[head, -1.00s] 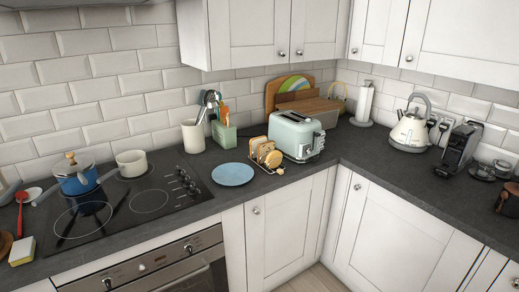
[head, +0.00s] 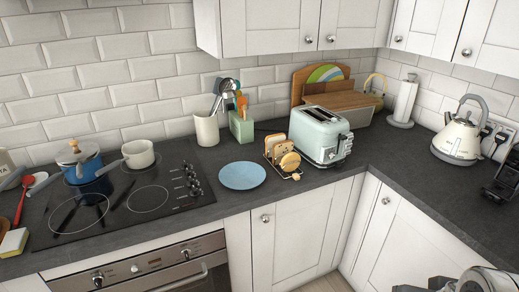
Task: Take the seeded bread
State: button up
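Several slices of bread (head: 276,149) stand in a small wire rack (head: 296,177) on the worktop, between the blue plate and the toaster. The front piece (head: 290,161) is rounded and golden; those behind it look paler with brown crusts. The slices overlap, and they are too small for me to tell which one is seeded. A grey and white part, likely of my arm, shows at the bottom right corner, far from the rack. My gripper's fingertips are not visible.
A pale green toaster (head: 320,137) stands close to the rack's right. A blue plate (head: 242,175) lies to its left. Behind are a utensil crock (head: 207,130) and a wooden bread bin (head: 345,101). The worktop in front of the kettle (head: 458,137) is clear.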

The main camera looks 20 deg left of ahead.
aim_at(279, 148)
jog(key=u, duration=0.4)
jog(key=i, duration=0.6)
jog(key=u, duration=0.75)
jog(key=i, duration=0.8)
jog(key=u, duration=0.4)
